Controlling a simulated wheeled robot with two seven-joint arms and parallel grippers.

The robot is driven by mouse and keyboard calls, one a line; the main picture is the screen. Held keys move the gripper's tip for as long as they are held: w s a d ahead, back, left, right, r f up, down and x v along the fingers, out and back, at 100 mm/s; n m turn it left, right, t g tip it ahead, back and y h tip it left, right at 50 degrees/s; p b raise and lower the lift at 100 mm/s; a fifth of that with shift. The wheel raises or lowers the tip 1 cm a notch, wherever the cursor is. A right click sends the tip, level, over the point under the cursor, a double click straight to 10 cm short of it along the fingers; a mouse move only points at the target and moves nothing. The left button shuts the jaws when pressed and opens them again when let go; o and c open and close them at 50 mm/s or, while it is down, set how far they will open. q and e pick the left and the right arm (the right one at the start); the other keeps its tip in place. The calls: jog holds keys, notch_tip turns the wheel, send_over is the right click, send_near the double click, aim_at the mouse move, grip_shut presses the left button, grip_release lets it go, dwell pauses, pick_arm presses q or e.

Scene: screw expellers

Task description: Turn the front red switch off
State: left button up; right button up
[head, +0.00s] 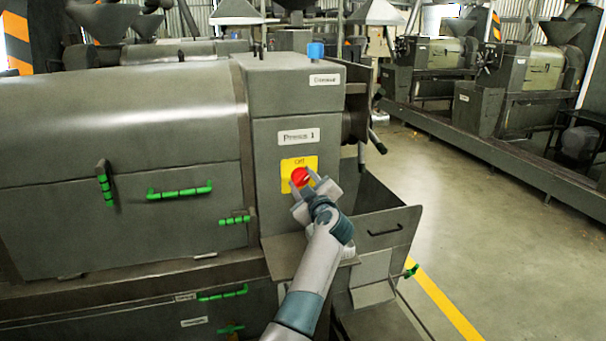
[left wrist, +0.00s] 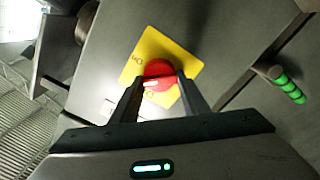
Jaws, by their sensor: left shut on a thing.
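The red switch (head: 300,176) sits on a yellow plate (head: 289,163) on the front of the grey machine marked "Press 1". A pale mark shows on the knob there. The yellow plate (left wrist: 150,47) looks tilted in that view. My right gripper is not in view.
Green handles (head: 180,191) stick out from the machine's front covers. A blue button (head: 316,50) is on top of the machine. An open grey bin (head: 385,225) stands right of my left arm. The floor (head: 480,220) further right is clear.

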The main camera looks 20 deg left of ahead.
pick_arm(q)
jog(key=n+p, duration=0.1)
jog(key=n, duration=0.2)
jog(key=shift+f+n, duration=0.1)
jog(key=shift+n, duration=0.3)
jog(key=shift+f+n, duration=0.1)
jog(key=shift+n, duration=2.1)
jog(key=shift+a+f, duration=0.1)
jog(key=o, duration=1)
